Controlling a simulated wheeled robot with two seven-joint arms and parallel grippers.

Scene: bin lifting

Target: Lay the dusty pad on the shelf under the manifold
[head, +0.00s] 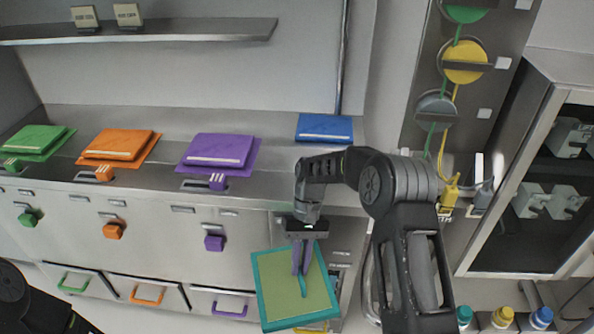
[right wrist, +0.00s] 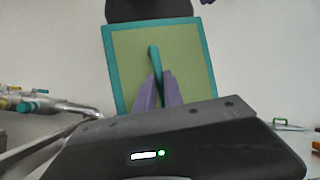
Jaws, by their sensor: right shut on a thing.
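The pad (head: 272,288), a square olive-green panel with a teal rim and a teal handle, hangs tilted in front of the lower cabinets. My right gripper (head: 303,271) has its purple fingers shut on the teal handle. In the right wrist view the pad (right wrist: 130,62) faces the camera, with the fingers (right wrist: 158,88) at its handle. A metal pipe assembly with teal and yellow parts, perhaps the manifold (right wrist: 62,107), shows at the left there. I cannot make out a shelf under it. My left gripper is out of view.
A steel counter (head: 375,190) holds green, orange, purple (head: 218,150) and blue (head: 325,127) pads or cases. A high wall shelf (head: 150,34) carries two small blocks. A dark open cabinet (head: 540,165) stands at right, with teal, yellow and blue caps (head: 502,316) below it.

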